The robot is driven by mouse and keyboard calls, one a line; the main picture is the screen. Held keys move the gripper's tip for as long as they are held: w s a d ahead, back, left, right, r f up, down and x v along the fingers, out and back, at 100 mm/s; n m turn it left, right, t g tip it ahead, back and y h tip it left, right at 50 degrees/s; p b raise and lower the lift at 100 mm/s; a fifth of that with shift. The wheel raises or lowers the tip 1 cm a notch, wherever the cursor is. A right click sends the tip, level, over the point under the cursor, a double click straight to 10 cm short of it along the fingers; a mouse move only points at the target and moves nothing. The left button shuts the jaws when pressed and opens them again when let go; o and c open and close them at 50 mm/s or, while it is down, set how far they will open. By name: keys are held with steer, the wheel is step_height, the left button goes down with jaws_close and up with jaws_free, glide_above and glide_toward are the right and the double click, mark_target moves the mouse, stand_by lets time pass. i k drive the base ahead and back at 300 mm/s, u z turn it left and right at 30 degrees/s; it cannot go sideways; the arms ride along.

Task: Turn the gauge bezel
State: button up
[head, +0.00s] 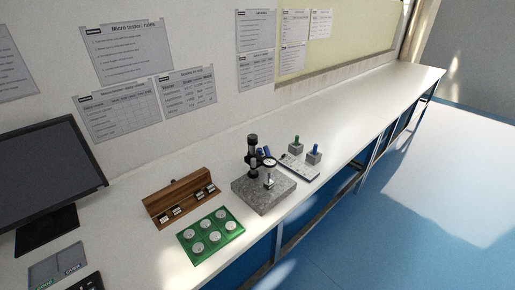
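A small round gauge (269,162) is carried on a black stand post (253,151) over a grey speckled stone base (248,196), in the middle of the bench. The gauge is only a few pixels wide, so its bezel and dial marks cannot be made out. A small bright metal part (269,182) stands on the base below the gauge. My gripper does not show in this view.
A green tray (189,240) of several round pieces and a wooden box (158,203) lie left of the base. A light plate (303,173) with green-topped and blue-topped blocks is at right. A monitor (45,170) stands far left. The bench (380,92) is bare farther right.

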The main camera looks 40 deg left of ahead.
mark_target(274, 161)
steer(key=u, duration=0.9)
steer(key=i, duration=1)
steer(key=u, duration=1.2)
steer(key=i, duration=0.25)
steer(key=u, duration=0.3)
